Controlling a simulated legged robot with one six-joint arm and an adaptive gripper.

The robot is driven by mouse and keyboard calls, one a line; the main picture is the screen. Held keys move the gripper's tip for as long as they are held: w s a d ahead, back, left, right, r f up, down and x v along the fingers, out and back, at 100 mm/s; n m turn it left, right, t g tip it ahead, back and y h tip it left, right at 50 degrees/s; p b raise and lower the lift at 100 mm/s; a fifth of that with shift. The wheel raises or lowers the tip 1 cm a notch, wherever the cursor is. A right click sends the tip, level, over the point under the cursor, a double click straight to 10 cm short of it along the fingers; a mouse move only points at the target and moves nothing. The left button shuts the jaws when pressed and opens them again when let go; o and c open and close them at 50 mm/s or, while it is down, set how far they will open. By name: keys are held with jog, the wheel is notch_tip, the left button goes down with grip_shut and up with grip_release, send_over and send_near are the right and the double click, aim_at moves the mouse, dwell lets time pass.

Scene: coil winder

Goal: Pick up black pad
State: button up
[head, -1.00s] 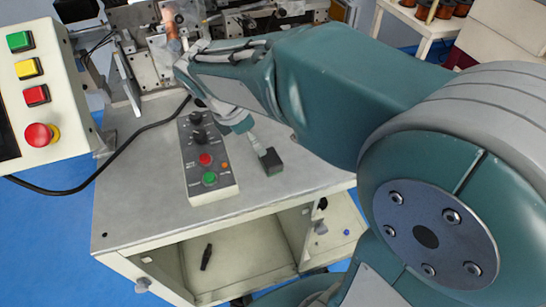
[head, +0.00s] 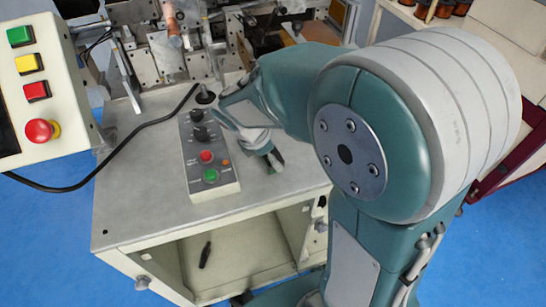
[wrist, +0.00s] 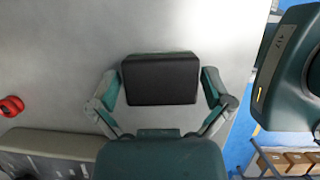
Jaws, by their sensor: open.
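The black pad (wrist: 160,76) is a dark block with rounded corners on the grey metal worktop, in the middle of the wrist view. My gripper (wrist: 162,86) is open around it, with one finger at its left side and one at its right. Narrow gaps seem to show between the fingers and the pad, so it is not gripped. In the head view my gripper (head: 273,160) points down at the worktop, right of the control box, and largely hides the pad.
The control box (head: 208,160) with knobs and buttons stands close left of my gripper. A black cable (head: 105,165) crosses the worktop (head: 135,210) at the left. The winding machine (head: 180,50) is behind. An open shelf (head: 235,260) lies below the front edge.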

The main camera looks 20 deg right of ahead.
jog(key=shift+a, duration=0.55)
jog(key=shift+c, duration=0.3)
jog(key=c, duration=0.6)
jog(key=shift+d, duration=0.3)
jog(key=shift+c, duration=0.8)
jog(key=shift+d, duration=0.45)
jog(key=shift+a+r, duration=0.2)
jog(key=shift+r, duration=0.1)
jog(key=s+a+r, duration=0.7)
jog(key=a+r, duration=0.5)
jog(key=shift+s+r, duration=0.25)
jog(key=shift+s, duration=0.05)
